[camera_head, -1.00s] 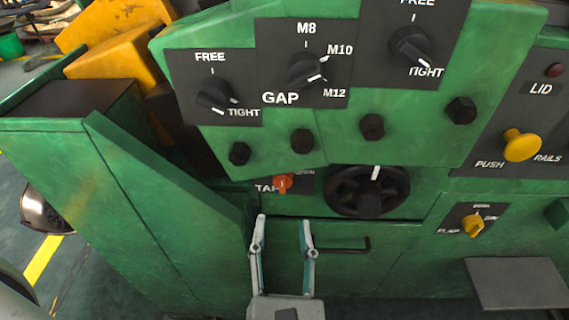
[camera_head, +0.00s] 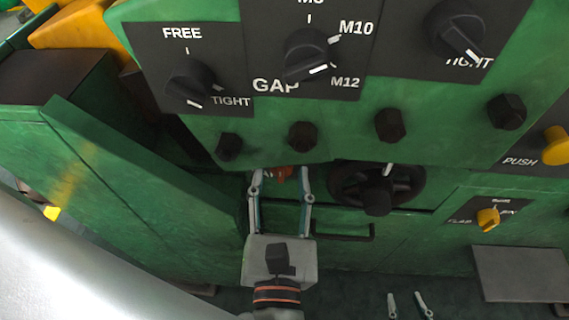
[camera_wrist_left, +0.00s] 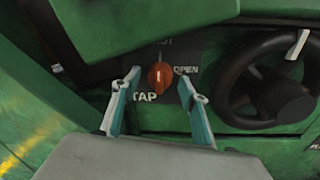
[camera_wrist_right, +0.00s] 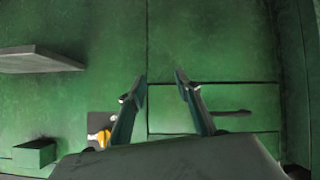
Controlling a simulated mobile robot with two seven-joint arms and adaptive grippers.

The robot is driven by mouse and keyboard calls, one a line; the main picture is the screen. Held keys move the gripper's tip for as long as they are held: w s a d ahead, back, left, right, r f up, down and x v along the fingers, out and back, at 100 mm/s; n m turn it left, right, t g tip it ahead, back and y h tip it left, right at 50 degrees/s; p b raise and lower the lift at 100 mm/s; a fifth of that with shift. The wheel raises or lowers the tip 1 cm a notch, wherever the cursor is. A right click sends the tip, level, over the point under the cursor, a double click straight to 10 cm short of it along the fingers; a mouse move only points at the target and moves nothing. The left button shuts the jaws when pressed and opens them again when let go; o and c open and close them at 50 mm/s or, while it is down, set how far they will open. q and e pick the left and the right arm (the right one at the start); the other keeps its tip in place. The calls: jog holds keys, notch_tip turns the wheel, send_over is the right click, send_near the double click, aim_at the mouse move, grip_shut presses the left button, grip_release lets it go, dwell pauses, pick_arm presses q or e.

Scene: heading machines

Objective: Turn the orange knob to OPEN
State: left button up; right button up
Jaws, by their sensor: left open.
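The orange knob (camera_wrist_left: 160,76) sits on a dark plate labelled TAP and OPEN in the left wrist view. Its pointer stands roughly upright, with OPEN to its right. In the head view the knob (camera_head: 283,173) shows partly, under the overhanging green panel. My left gripper (camera_head: 281,183) is open, its fingertips to either side of the knob. In the left wrist view the fingers (camera_wrist_left: 164,84) flank it with gaps, not visibly touching. My right gripper (camera_head: 408,296) shows only its fingertips at the bottom of the head view; it is open and empty in the right wrist view (camera_wrist_right: 159,82).
A black handwheel (camera_head: 412,188) is close right of the knob. The green panel with black dials (camera_head: 190,85) overhangs above. A black bar handle (camera_head: 345,236) is below. A yellow flap knob (camera_head: 487,219) and a grey shelf (camera_head: 525,273) are at right.

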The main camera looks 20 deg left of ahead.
pick_arm(q)
jog(key=shift+s, duration=0.1)
jog(key=shift+c, duration=0.8)
jog(key=c, duration=1)
jog(key=shift+o, duration=0.2)
pick_arm(e)
jog(key=shift+s+f, duration=0.35)
jog(key=shift+s, duration=0.4)
jog(key=shift+r, duration=0.1)
